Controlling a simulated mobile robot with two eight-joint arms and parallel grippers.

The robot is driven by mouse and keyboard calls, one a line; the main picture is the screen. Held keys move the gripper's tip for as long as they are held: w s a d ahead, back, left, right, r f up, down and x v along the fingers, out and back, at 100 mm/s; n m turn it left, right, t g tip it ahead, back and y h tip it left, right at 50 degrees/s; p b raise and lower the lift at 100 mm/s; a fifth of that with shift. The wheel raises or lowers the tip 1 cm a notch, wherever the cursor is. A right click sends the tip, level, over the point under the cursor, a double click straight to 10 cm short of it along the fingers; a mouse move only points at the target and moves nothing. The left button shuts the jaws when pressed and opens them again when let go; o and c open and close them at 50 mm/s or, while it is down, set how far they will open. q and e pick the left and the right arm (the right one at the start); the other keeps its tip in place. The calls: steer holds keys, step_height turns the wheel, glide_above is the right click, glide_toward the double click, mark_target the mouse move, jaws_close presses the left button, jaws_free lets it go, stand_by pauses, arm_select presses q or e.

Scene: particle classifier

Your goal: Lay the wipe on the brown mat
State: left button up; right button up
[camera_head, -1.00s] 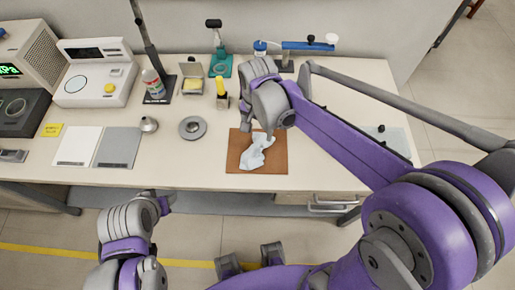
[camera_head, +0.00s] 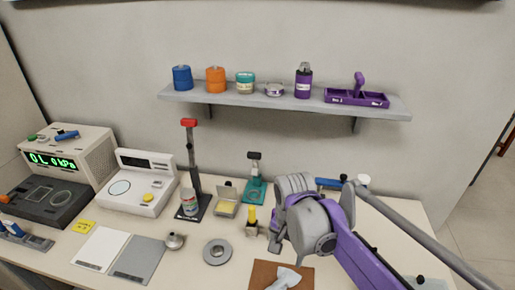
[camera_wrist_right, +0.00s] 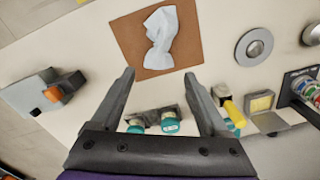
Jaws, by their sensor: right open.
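The white crumpled wipe (camera_wrist_right: 161,36) lies on the brown mat (camera_wrist_right: 128,30) in the right wrist view, with mat showing all around it. In the head view the wipe (camera_head: 284,279) and the mat (camera_head: 262,273) show at the bottom edge, partly cut off. My right gripper (camera_wrist_right: 159,82) is open and empty, its two fingers spread apart, and the wipe lies beyond the fingertips. In the head view my right wrist (camera_head: 305,222) is above the table behind the mat and hides its own fingers. My left gripper is out of view.
A grey round disc (camera_head: 217,252) and a small metal piece (camera_head: 174,241) stand left of the mat. A yellow-handled tool (camera_head: 251,216) and a teal stand (camera_head: 255,188) are behind it. A wall shelf (camera_head: 235,97) holds jars and a purple tray (camera_head: 357,98).

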steer(key=s+d+f+n+t, duration=0.2)
steer(key=s+d+f+n, duration=0.1)
steer(key=s, duration=0.4)
steer(key=s+d+f+n+t, duration=0.3)
steer(key=s+f+n, duration=0.1)
steer(key=s, duration=0.2)
steer(key=shift+s+d+n, duration=0.3)
steer(key=shift+s+n, duration=0.1)
